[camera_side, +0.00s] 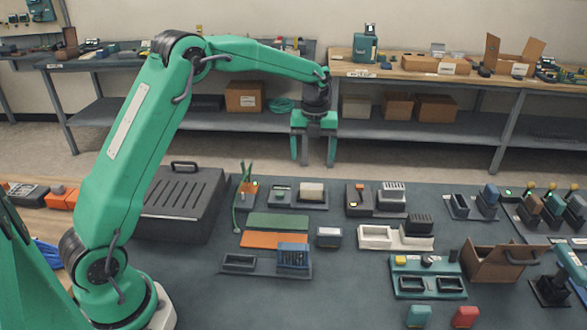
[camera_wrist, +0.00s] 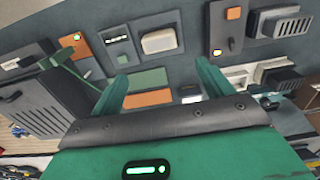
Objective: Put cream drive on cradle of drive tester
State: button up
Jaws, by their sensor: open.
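A cream block (camera_side: 311,190), which looks like the cream drive, lies on the right part of a dark base with a small lit screen (camera_side: 281,191) on its left. This base looks like the drive tester, but I cannot read a label. The cream block also shows in the wrist view (camera_wrist: 159,41), with the screen unit (camera_wrist: 117,38) beside it. My gripper (camera_side: 312,158) is open and empty, fingers pointing down, raised above the mat. In the wrist view the gripper (camera_wrist: 163,72) shows its two fingers apart, with nothing between them.
Right of the base stand a unit with a grey ribbed block (camera_side: 392,196) and a white open tray (camera_side: 374,237). In front lie green and orange strips (camera_side: 274,240), a blue slotted block (camera_side: 293,256) and a small box (camera_side: 329,237). A black ribbed case (camera_side: 180,205) stands left.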

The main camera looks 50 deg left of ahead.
jog(key=s+d+r+n+t, duration=0.3)
jog(key=s+d+r+n, duration=0.1)
jog(key=s+r+n, duration=1)
jog(key=s+d+f+n+t, duration=0.1)
jog(key=s+n, duration=0.5)
jog(key=s, duration=0.3)
jog(key=s+d+f+n+t, duration=0.1)
jog(key=s+f+n, duration=0.1)
jog(key=s+n, duration=0.5)
jog(key=shift+s+d+f+t, duration=0.15)
jog(key=shift+s+d+t, duration=0.2)
jog(key=shift+s, duration=0.5)
